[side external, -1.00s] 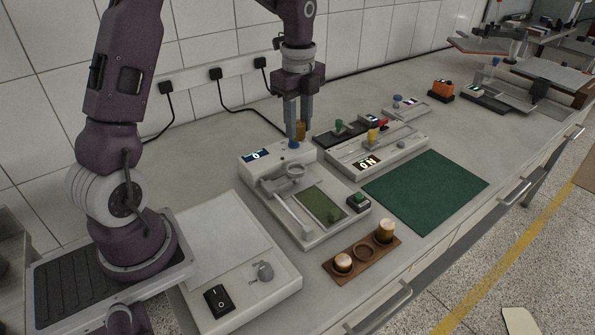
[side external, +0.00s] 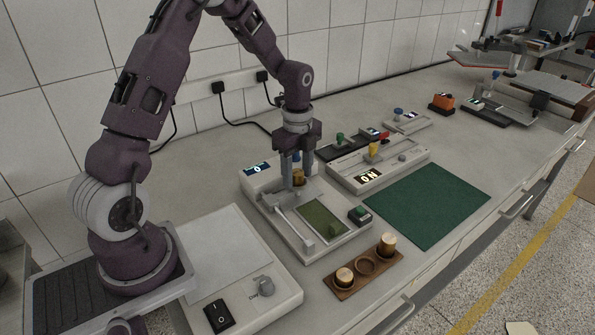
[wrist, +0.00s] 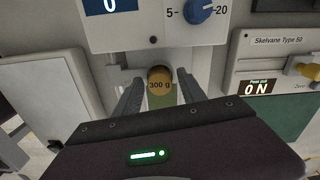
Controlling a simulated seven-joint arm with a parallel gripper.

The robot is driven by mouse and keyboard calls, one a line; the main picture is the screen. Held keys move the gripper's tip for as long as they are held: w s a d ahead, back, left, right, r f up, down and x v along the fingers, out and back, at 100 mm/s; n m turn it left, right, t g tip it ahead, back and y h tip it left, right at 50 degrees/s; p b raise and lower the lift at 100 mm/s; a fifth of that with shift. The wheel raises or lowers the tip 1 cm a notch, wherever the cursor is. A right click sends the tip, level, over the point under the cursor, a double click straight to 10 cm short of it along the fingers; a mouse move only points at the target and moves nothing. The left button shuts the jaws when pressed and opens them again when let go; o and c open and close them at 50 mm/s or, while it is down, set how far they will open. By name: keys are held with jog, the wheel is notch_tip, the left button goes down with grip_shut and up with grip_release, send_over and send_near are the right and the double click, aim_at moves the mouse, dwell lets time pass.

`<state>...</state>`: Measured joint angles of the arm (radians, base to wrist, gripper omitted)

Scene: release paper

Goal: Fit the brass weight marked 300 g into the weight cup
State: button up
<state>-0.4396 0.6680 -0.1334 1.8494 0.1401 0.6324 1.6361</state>
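In the side view the weight (side external: 298,177) shows between the fingertips of my gripper (side external: 297,185), which point straight down over the scale instrument. The instrument has a green plate (side external: 322,217) in front and a blue knob (wrist: 200,10) behind.
A wooden holder (side external: 345,289) with two brass weights and an empty middle hollow stands in front. The green mat (side external: 425,198) is bare. A flat grey unit (side external: 235,255) lies to the left.

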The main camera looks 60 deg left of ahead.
aim_at(298, 172)
jog(key=s+d+r+n+t, duration=0.1)
jog(key=s+d+r, duration=0.1)
jog(key=r, duration=0.7)
jog(key=s+d+r+n, duration=0.2)
jog(key=r, duration=0.6)
jog(key=s+d+r+n+t, duration=0.2)
jog(key=s+d+n, duration=0.2)
jog(key=s, duration=0.5)
jog(key=s+d+r+n+t, duration=0.1)
jog(key=s+d+n+t, duration=0.1)
jog(key=s+d+n, duration=0.3)
jog(key=s+n, duration=0.4)
jog(key=s, duration=0.1)
jog(key=shift+s+d+r+t, duration=0.2)
jog(key=shift+d+r+t, duration=0.1)
jog(key=shift+r, duration=0.1)
